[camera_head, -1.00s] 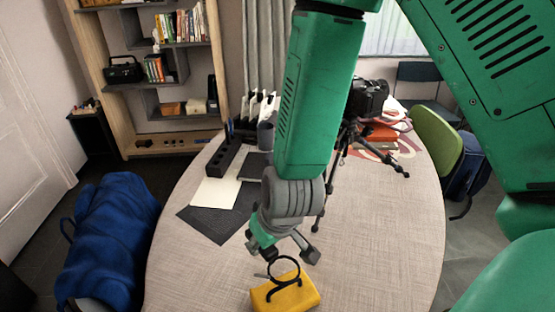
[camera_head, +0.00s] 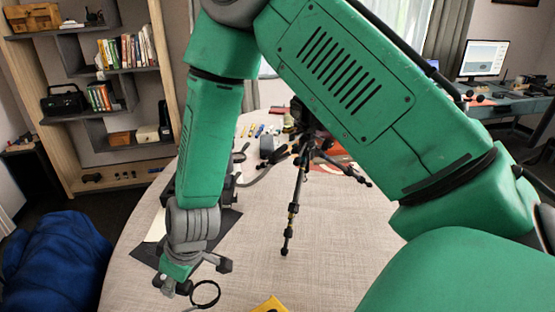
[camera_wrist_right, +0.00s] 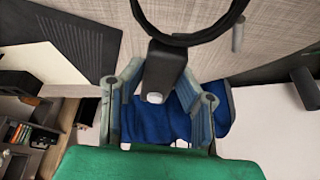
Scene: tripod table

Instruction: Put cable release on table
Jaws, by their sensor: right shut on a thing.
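My right gripper (camera_head: 180,280) is over the left front part of the pale table (camera_head: 325,235), pointing down. It is shut on the black cable release, whose cable loop (camera_head: 206,293) hangs out to the right of the fingers. In the right wrist view, the cable release's black body (camera_wrist_right: 163,68) sits between the fingers (camera_wrist_right: 160,95), and its loop crosses the top edge. Whether it touches the table cannot be told. My left gripper is not in view.
A black tripod (camera_head: 297,190) stands mid-table, partly behind my arm. A dark mat (camera_head: 222,226) lies behind my right gripper. A yellow item (camera_head: 270,305) is cut off at the bottom edge. The table between it and the tripod is bare.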

